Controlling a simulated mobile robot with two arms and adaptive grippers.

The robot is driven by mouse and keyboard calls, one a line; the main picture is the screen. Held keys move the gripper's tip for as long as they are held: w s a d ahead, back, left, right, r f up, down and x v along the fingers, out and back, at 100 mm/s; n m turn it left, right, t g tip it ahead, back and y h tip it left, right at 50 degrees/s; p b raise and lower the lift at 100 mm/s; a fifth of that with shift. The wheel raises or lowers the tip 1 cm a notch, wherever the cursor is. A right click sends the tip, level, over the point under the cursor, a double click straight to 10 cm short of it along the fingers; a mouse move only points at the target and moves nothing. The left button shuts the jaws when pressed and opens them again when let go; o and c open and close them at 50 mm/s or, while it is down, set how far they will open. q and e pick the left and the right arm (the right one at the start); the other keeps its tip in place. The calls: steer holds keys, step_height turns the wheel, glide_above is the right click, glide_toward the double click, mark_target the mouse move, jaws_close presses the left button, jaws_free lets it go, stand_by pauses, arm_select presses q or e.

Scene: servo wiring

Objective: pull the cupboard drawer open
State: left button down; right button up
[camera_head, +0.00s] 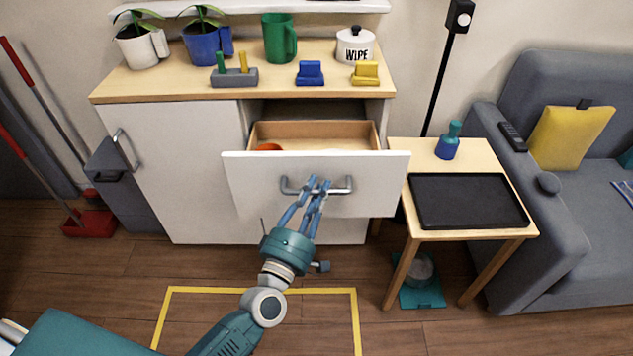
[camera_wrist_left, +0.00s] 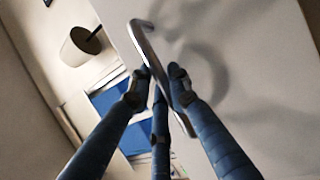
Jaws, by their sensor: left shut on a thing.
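The cupboard drawer (camera_head: 390,178) is pulled out from the white cupboard, with its wooden inside showing behind the white front. A small orange thing lies at its left inside; the rest of the contents is mostly hidden by the front. The silver bar handle (camera_head: 342,190) is on the drawer front, and it also shows in the left wrist view (camera_wrist_left: 140,42). My left gripper (camera_head: 318,186) is shut on the handle; in the left wrist view its blue fingers (camera_wrist_left: 160,85) close around the bar. My right gripper does not show.
Potted plants, a green mug (camera_head: 278,38), a wipe canister (camera_head: 355,46) and small blocks stand on the cupboard top (camera_head: 180,84). A side table (camera_head: 400,155) with a black tray (camera_head: 466,201) stands close to the drawer's right. Floor in front is clear.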

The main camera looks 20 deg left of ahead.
arm_select(q)
steer(key=shift+s+d+f, duration=0.1)
steer(key=shift+s, duration=0.4)
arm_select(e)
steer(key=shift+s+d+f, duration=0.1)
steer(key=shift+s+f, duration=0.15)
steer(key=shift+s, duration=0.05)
arm_select(q)
steer(key=c, duration=1.6)
jaws_free()
steer(key=v, duration=1.2)
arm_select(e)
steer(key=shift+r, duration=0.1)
